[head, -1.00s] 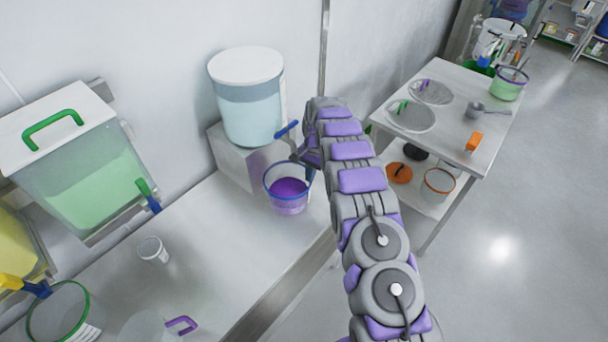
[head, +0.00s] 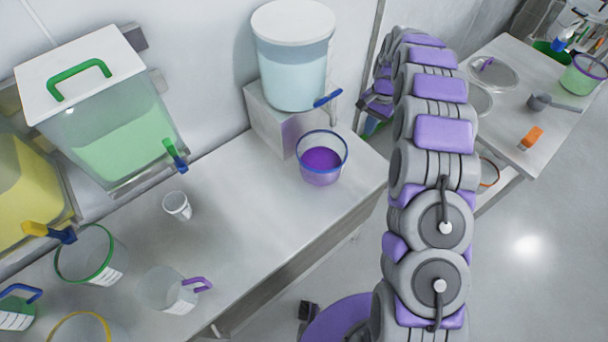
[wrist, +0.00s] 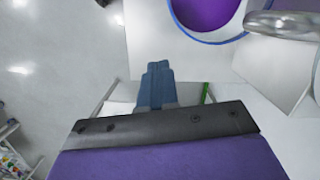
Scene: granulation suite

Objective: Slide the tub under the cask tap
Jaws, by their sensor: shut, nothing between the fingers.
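The tub (head: 320,172) has a blue rim and purple contents and stands upright on the steel bench. The cask (head: 292,80) has a white lid and pale blue liquid, and sits on a metal block. Its tap (head: 328,98), with a blue handle, juts out above the tub's back side. In the wrist view the tub (wrist: 205,12) is at the top, with the metal tap (wrist: 285,25) beside its rim; exact alignment is unclear. My gripper (wrist: 157,68) is shut and empty, apart from the tub. In the head view it is mostly hidden behind my arm, right of the tub.
A green-filled cask (head: 125,140) and a yellow-filled one (head: 25,190) stand at the left. A white cup (head: 177,206), a green-rimmed tub (head: 88,255) and a purple-handled jug (head: 170,290) stand on the bench. The bench's right end is clear. Another table (head: 500,120) stands right.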

